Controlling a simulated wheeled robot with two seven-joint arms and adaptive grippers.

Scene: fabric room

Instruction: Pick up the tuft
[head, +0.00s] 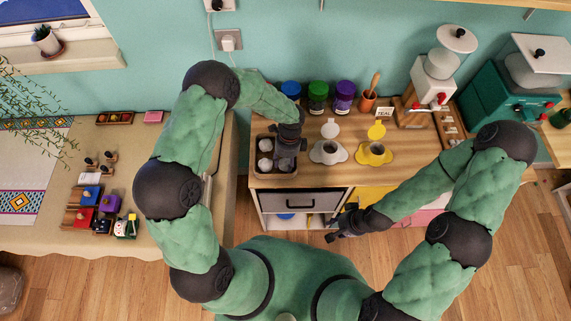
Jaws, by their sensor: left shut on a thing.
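A brown compartment box (256,171) stands at the left end of the wooden counter. Several pale, roundish tufts (265,164) lie in its compartments. My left gripper (286,158) points down over the box's right side. It is shut on a tuft, which its fingers and wrist mostly hide. I cannot tell whether that tuft is clear of the box. My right gripper (332,238) hangs low in front of the counter, away from the box. Its fingers are too small and dark to tell open from shut.
Blue, green and purple jars (317,94) line the back. A cloth-covered table (135,150) with small toys stands at left.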

